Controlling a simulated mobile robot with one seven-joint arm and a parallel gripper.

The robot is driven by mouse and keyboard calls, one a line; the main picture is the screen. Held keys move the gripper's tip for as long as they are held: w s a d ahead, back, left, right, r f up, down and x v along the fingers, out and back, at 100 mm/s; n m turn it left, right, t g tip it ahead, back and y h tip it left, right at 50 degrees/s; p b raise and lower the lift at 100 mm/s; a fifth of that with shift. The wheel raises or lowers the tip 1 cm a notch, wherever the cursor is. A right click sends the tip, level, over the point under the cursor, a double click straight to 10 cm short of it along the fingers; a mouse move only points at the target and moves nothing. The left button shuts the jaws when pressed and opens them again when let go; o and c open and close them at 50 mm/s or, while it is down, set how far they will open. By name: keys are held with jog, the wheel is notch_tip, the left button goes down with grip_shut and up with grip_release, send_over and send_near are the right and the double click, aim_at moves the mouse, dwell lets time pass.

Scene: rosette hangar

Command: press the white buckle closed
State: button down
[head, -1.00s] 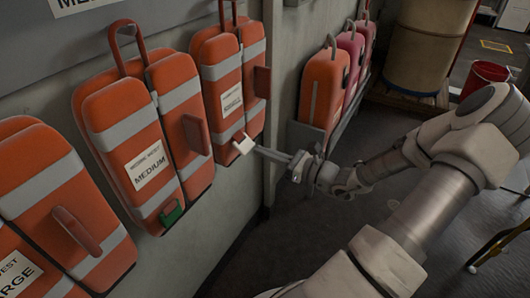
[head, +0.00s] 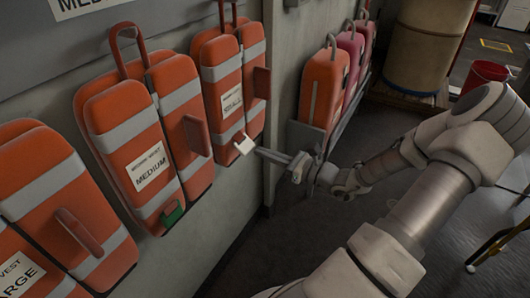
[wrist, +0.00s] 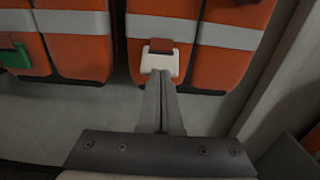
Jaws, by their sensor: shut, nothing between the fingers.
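The white buckle (head: 243,144) is at the lower front of the orange life vest labelled SMALL (head: 232,90), which hangs on the wall. In the wrist view the white buckle (wrist: 160,60) shows a reddish-brown piece (wrist: 160,46) at its top. My gripper (head: 259,150) is shut and empty, its fingertips at the buckle's near side. In the wrist view the shut fingers (wrist: 159,76) meet the buckle's lower edge and seem to touch it. I cannot tell how deep the reddish piece sits in the buckle.
A wall edge (head: 279,100) stands just right of the small vest. Orange and pink cases (head: 325,90) sit past it. The floor below is clear.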

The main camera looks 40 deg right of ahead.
aim_at(248, 150)
jog(key=shift+x, duration=2.05)
jog(key=shift+f, duration=0.35)
jog(key=shift+w, duration=0.25)
dwell(0.4)
jog(key=shift+f+p, duration=0.2)
jog(key=shift+p, duration=0.15)
jog(key=shift+w+a, duration=0.2)
jog(key=shift+w, duration=0.15)
dwell(0.3)
jog(key=shift+f, duration=0.15)
dwell(0.5)
jog(key=shift+w, duration=0.2)
jog(key=shift+s+p, duration=0.1)
jog(key=shift+p, duration=0.2)
jog(key=p+v, duration=0.2)
jog(key=v, duration=0.6)
jog(key=shift+s+p, duration=0.35)
jog(key=shift+s, duration=0.05)
